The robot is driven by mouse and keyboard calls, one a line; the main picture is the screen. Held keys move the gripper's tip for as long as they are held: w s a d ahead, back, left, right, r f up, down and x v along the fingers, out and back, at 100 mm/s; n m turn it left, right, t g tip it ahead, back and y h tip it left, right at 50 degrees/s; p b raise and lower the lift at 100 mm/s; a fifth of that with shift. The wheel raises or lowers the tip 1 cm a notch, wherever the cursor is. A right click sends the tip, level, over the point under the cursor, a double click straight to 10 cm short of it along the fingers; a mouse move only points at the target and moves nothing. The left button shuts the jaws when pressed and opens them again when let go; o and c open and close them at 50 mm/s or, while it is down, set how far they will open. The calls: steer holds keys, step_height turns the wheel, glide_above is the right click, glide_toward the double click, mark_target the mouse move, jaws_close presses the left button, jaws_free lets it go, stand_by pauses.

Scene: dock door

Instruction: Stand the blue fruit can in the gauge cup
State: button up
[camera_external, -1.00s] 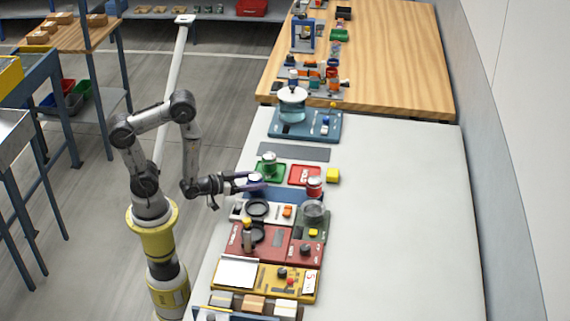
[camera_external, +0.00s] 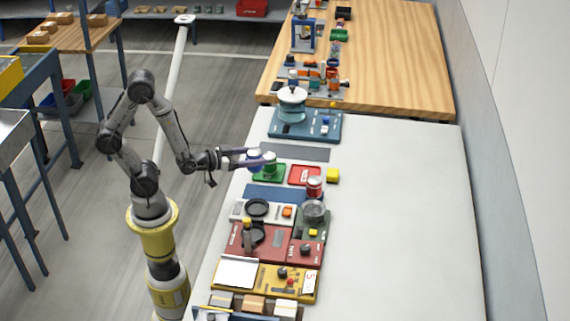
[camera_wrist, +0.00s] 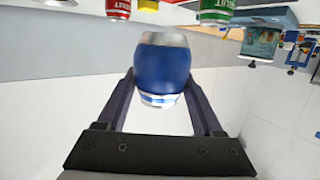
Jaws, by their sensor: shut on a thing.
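A dark round cup (camera_external: 257,207) sits on a white panel nearer the front, and another dark ring (camera_external: 253,235) sits on the red panel. I cannot tell for certain which one is the gauge cup.
A green can (camera_external: 269,159) stands on a green tray close to the held can. A red can (camera_external: 314,187) stands by a red tray (camera_external: 297,176), beside a yellow block (camera_external: 333,175). The table's right side (camera_external: 400,220) is clear.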

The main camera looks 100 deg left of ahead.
steer(key=w+d+r+m+t+h, duration=0.1)
steer(key=w+d+r+m+h, duration=0.3)
steer(key=d+m+h, duration=0.3)
steer(key=w+d+r+m+h, duration=0.4)
steer(key=d+r+m+h, duration=0.1)
steer(key=d+h, duration=0.35)
steer(key=shift+w+a+f+m+g+h, duration=0.4)
steer(key=shift+w+a+f, duration=0.55)
steer(key=shift+w+f, duration=1.25)
steer(key=shift+w+a+f+m+g+h, duration=0.1)
steer(key=shift+w+a+f+m+h, duration=0.35)
steer(key=shift+w+a+f, duration=1.15)
steer(key=shift+w+a+f+m+g+h, duration=0.3)
steer(key=shift+w+f+h, duration=0.3)
steer(key=shift+w+f, duration=2.15)
steer(key=shift+s+f, duration=0.65)
steer(key=shift+f, duration=0.25)
steer(key=shift+f, duration=0.3)
